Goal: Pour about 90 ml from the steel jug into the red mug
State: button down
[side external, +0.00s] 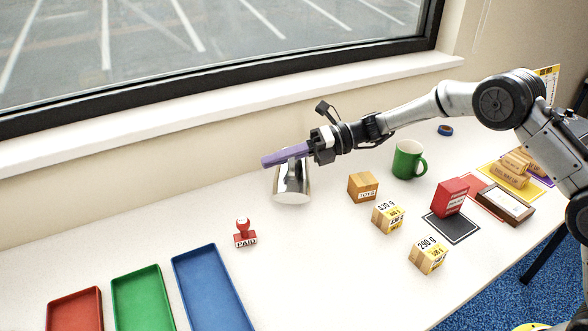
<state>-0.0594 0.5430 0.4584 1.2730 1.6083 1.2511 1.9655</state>
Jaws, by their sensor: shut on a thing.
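The steel jug (292,188) is near the wall, left of the table's middle. No red mug shows in this view.
Between jug and mug stands a small carton (362,187); weight-marked cartons (388,217) (428,255) are nearer the front. A red box (451,197) stands on a dark mat. A red stamp (244,233) and trays (208,290) are left. The window wall is close behind the jug.

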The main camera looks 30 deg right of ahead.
jog(key=shift+w+d+r, duration=0.1)
jog(key=shift+w+r, duration=0.1)
jog(key=shift+r, duration=0.15)
jog(key=shift+w+d+f+m+y+p, duration=0.1)
jog(key=shift+w+d+m+y+p, duration=0.2)
jog(key=shift+w+m+p, duration=0.35)
dwell(0.6)
jog(key=shift+w+d+r+m+y+p, duration=0.2)
jog(key=shift+w+d+r+m+p, duration=0.05)
jog(key=shift+w+d+m+p, duration=0.25)
jog(key=shift+w+d+r+m+y+p, duration=0.25)
jog(key=shift+w+m+p, duration=0.1)
jog(key=shift+w+p, duration=0.15)
dwell(0.9)
jog(key=s+a+n, duration=0.1)
jog(key=s+h, duration=0.1)
jog(key=shift+s+a+f+n, duration=0.35)
jog(key=shift+a+n, duration=0.05)
jog(key=shift+s+a+f+n+h+b, duration=0.2)
jog(key=shift+s+n+h+b, duration=0.1)
jog(key=shift+n, duration=0.1)
jog(key=shift+s+a+f+n+t+h, duration=0.2)
jog(key=shift+s+f+n+h, duration=0.1)
jog(key=shift+f+n, duration=0.2)
jog(key=shift+s+a+f+n+t+h, duration=0.15)
jog(key=shift+s+f+n, duration=0.2)
jog(key=shift+f, duration=0.25)
jog(key=shift+f, duration=0.1)
dwell(0.6)
